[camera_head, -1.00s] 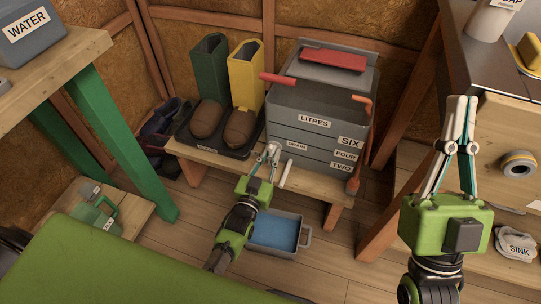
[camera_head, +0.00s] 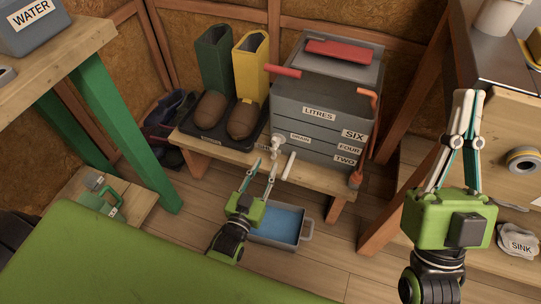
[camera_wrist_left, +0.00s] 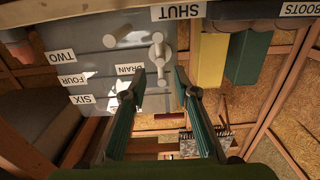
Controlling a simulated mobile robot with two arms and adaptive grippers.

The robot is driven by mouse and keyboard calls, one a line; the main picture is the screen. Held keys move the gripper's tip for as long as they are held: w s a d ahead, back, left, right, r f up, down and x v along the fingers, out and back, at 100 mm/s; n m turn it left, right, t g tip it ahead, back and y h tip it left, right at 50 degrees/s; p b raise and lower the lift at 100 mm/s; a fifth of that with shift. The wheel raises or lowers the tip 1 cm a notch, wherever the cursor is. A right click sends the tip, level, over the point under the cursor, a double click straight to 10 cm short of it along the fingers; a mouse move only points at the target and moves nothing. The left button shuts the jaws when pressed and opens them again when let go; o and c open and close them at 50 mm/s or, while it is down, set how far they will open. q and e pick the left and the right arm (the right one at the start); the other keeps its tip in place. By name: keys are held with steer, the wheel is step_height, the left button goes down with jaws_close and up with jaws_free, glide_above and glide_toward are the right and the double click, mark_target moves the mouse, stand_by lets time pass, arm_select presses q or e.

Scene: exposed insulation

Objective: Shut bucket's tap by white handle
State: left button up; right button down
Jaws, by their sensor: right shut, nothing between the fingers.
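The grey bucket (camera_head: 312,130) stands on a low wooden bench, with LITRES, SIX, FOUR, TWO and DRAIN labels on its front. Its pale tap (camera_head: 277,146) sticks out by the DRAIN label, and a white rod (camera_head: 288,166) projects just right of it. The left wrist view, upside down, shows the tap (camera_wrist_left: 158,52) and the rod (camera_wrist_left: 126,40) beside it. I cannot tell which pale part is the handle. My left gripper (camera_head: 264,162) is open and empty, its fingertips just short of the tap. My right gripper (camera_head: 467,95) is shut and empty, far right of the bucket.
A grey tray (camera_head: 304,232) of blue liquid is on the floor below the bench. Boots (camera_head: 240,115) stand left of the bucket. A SHUT label (camera_wrist_left: 180,12) shows in the left wrist view. A green surface (camera_head: 120,260) fills the foreground; a wooden cabinet stands right.

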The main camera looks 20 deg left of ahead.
arm_select(q)
steer(key=s, duration=0.3)
steer(key=shift+s, duration=0.35)
